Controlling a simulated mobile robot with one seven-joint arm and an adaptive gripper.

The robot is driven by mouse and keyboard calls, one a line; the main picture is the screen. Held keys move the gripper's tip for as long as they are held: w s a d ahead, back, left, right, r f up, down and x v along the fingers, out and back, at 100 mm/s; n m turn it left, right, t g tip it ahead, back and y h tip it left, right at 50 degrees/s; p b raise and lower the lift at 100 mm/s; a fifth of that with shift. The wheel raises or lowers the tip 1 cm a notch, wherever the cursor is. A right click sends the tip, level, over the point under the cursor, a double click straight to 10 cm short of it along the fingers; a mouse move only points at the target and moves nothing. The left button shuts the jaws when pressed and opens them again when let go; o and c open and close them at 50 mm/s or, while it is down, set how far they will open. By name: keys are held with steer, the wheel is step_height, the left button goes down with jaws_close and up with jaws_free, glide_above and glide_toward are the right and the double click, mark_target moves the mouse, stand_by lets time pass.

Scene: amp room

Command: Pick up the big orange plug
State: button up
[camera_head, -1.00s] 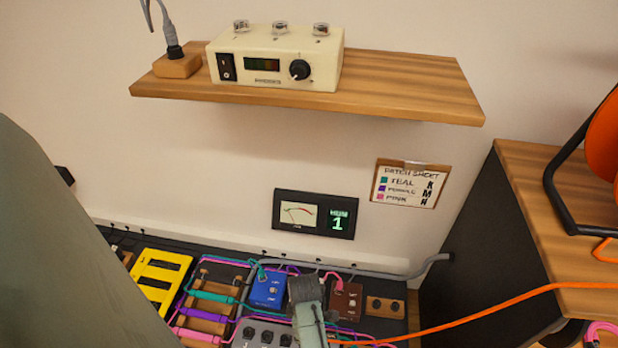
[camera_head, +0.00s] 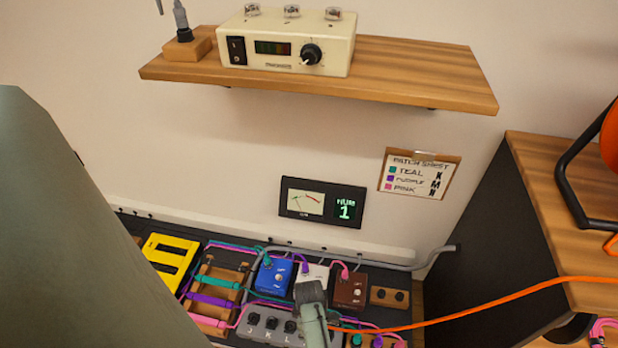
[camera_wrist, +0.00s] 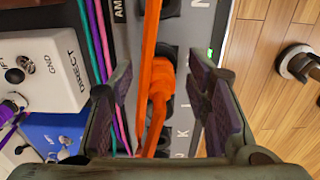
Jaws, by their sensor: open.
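The big orange plug (camera_wrist: 160,80) sits on a grey unit with lettered black sockets, in the middle of the wrist view. An orange cable runs up past it in that view. My gripper (camera_wrist: 164,84) is open, one dark finger on each side of the plug, with gaps between. I cannot tell how deep the fingers reach. In the head view my gripper (camera_head: 312,298) is over the grey unit (camera_head: 268,325) and hides the plug. The orange cable (camera_head: 450,311) leads right from there.
A white pedal (camera_wrist: 35,68) and a blue pedal (camera_wrist: 50,135) lie left of my gripper in the wrist view. Teal and purple cables run close by. A brown pedal (camera_head: 350,289) stands right of my gripper. A shelf (camera_head: 410,75) hangs above; a wooden-topped cabinet (camera_head: 550,220) stands right.

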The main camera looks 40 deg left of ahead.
steer(key=shift+c, duration=0.4)
jaws_close()
steer(key=shift+r, duration=0.1)
